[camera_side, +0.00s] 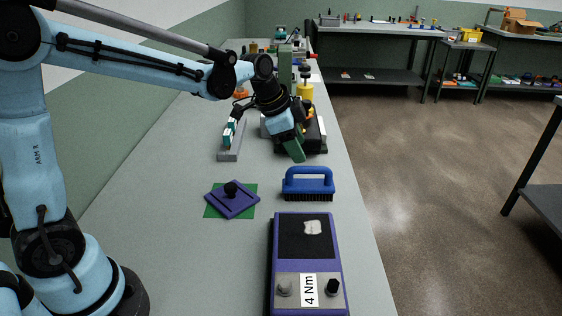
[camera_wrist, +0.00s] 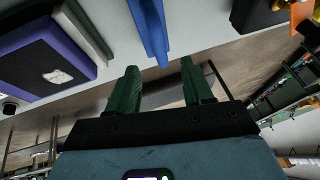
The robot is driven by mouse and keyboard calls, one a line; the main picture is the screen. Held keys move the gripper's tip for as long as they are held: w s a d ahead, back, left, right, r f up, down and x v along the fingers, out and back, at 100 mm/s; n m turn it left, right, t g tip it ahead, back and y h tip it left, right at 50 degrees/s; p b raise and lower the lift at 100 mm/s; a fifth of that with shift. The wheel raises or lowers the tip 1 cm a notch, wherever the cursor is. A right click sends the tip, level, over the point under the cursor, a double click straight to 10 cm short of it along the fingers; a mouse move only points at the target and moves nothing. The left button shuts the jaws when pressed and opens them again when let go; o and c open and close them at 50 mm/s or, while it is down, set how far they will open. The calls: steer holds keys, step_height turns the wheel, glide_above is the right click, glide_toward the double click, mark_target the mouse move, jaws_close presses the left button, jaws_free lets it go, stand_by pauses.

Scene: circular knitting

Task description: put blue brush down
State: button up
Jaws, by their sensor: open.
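The blue brush (camera_side: 308,184) stands on the grey bench with its dark bristles down and its arched handle up. My gripper (camera_side: 297,157), with green fingers, is above and behind the brush in the side view, apart from it. In the wrist view the two green fingers are spread (camera_wrist: 159,66) with nothing between them. The blue brush (camera_wrist: 149,30) lies just beyond the fingertips there.
A purple device labelled "4 Nm" (camera_side: 308,255) lies in front of the brush. A purple plate with a black knob (camera_side: 232,199) sits on a green square to the left. Dark equipment (camera_side: 314,138) stands behind. The bench's right edge is close to the brush.

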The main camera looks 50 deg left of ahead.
steer(key=s+a+n+t+y, duration=0.1)
steer(key=s+n+t, duration=0.1)
steer(key=s+n, duration=0.7)
steer(key=s, duration=0.8)
steer(key=shift+s+r+t+y, duration=0.15)
steer(key=shift+r+t+y, duration=0.15)
steer(key=shift+y, duration=0.1)
